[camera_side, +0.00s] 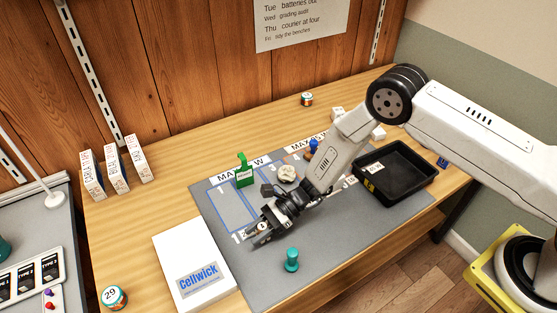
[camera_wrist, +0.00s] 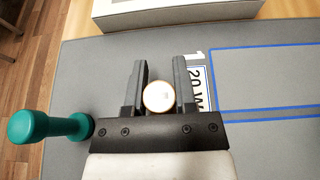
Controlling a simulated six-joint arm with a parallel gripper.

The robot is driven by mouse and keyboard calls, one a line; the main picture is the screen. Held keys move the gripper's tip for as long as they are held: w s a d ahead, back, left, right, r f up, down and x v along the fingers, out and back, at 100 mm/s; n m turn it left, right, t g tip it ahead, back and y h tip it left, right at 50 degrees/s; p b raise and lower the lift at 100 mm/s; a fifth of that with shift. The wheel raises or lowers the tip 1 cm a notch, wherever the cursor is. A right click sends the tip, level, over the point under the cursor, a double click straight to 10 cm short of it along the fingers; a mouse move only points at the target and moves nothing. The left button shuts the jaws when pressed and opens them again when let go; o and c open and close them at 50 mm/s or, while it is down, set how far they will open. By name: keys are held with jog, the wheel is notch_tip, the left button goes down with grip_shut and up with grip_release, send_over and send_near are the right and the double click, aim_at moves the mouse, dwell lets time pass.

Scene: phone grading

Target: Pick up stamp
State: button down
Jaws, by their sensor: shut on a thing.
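My gripper (camera_side: 258,231) is low over the front left of the grey mat (camera_side: 285,291). In the wrist view my gripper (camera_wrist: 158,75) is shut on a small round thing with a white top and orange-brown rim (camera_wrist: 159,96), between its fingers near their base. A teal, stamp-like piece with a knobbed handle (camera_side: 292,260) stands upright on the mat, right of my gripper. It also shows in the wrist view (camera_wrist: 40,127), left of the fingers and apart from them.
A white Cellwick box (camera_side: 187,259) lies left of the mat. A black tray (camera_side: 428,183) is at the right. Three upright boxes (camera_side: 115,168) stand at the back left. Small jars (camera_side: 114,297) are at the front left and back. The mat's front right is clear.

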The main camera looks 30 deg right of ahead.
jog(key=shift+r, duration=0.1)
jog(key=shift+r, duration=1.1)
jog(key=s+d+r, duration=0.6)
jog(key=s+r, duration=0.4)
jog(key=s, duration=0.2)
jog(key=shift+s+d+r, duration=0.2)
jog(key=shift+d+r, duration=0.1)
